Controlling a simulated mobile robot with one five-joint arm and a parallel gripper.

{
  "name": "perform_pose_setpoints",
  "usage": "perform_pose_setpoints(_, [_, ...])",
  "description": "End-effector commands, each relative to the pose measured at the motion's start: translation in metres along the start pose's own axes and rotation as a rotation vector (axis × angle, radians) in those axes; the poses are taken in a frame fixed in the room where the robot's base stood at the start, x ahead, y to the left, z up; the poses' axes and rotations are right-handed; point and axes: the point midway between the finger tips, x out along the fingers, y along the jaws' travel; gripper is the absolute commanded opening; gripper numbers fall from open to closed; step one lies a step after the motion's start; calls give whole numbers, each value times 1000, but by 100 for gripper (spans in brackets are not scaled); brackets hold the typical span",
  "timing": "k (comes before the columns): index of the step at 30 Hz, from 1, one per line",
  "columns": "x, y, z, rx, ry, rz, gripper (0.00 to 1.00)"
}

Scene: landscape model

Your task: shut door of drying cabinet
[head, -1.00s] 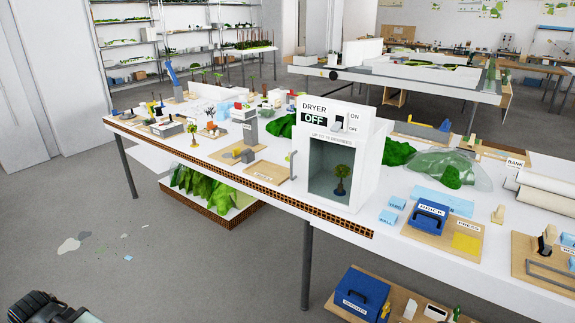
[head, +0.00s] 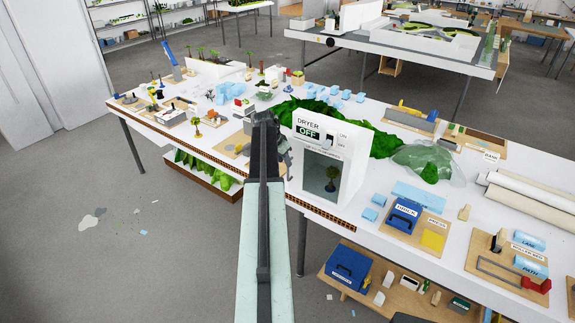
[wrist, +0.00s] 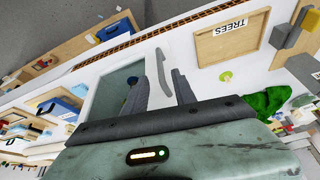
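The drying cabinet (head: 357,165) is a white box labelled DRYER, with an OFF sign and a switch on its upper front. Its front opening shows a small dark green tree (head: 331,178) inside. In the head view my arm covers the area left of the opening, so the door's angle is hard to tell. In the wrist view the cabinet opening (wrist: 110,95) is grey-green, and a light grey curved door handle (wrist: 181,72) shows beside it. My gripper (wrist: 162,82) has its fingers apart near the handle; contact cannot be told. In the head view my gripper (head: 268,122) is left of the cabinet.
A wooden tray labelled TREES (wrist: 228,40) lies near the gripper. Green foliage mounds (head: 385,143) stand right behind the cabinet. A blue case (head: 404,216) sits on a board to the right. The floor at left is mostly clear.

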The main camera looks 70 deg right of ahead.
Motion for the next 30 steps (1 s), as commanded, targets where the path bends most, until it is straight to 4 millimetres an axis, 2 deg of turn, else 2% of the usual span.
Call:
perform_pose_setpoints(5, [15, -1, 3, -3, -1, 0, 32])
perform_pose_setpoints(15, [74, -2, 5, -5, -1, 0, 32])
perform_pose_setpoints(18, [80, -2, 4, -6, -1, -1, 32])
perform_pose_setpoints(25, [78, -2, 3, -7, -1, -1, 32])
perform_pose_setpoints(26, [78, -2, 3, -7, -1, -1, 30])
perform_pose_setpoints(29, [78, -2, 3, -7, -1, -1, 2])
perform_pose_setpoints(30, [77, -2, 4, -8, -1, -2, 0])
